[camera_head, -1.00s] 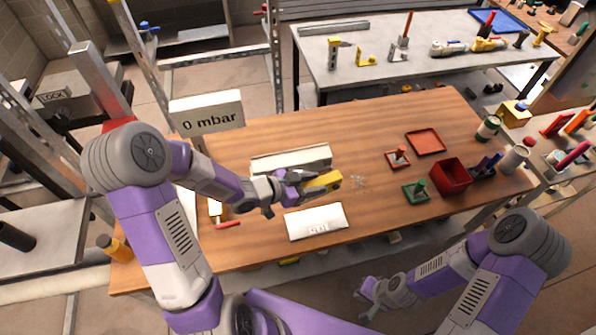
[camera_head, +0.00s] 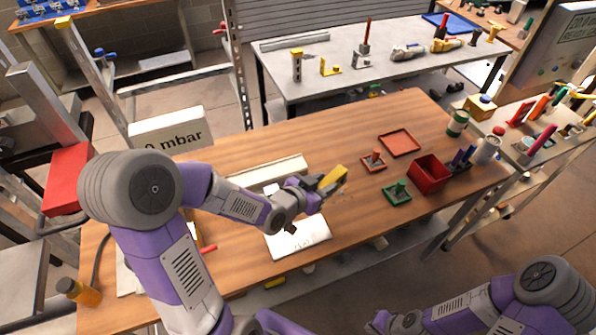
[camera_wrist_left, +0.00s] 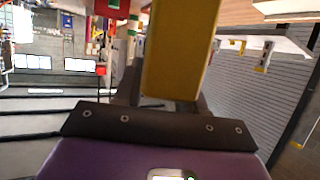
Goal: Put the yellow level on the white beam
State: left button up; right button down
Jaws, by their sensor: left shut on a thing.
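My left gripper (camera_head: 322,188) is shut on the yellow level (camera_head: 334,177) and holds it over the middle of the wooden table. The level fills the centre of the left wrist view (camera_wrist_left: 182,50), between the fingers. The white beam (camera_head: 282,167) lies on the table to the left of the gripper, behind my left forearm, which hides part of it. The level is apart from the beam, to its right. My right gripper (camera_head: 379,322) is low at the bottom edge of the head view, off the table; its fingers are too small to read.
A white sheet (camera_head: 300,238) lies in front of the gripper. A red tray (camera_head: 399,142), a red bin (camera_head: 431,174), a red stamp-like piece (camera_head: 374,161) and a green one (camera_head: 397,193) stand to the right. A "0 mbar" sign (camera_head: 168,131) stands at the back left.

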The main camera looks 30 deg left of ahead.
aim_at(266, 174)
jog(key=z, duration=1.1)
jog(key=k, duration=0.9)
jog(key=u, duration=1.1)
jog(key=i, duration=1)
jog(key=z, duration=0.05)
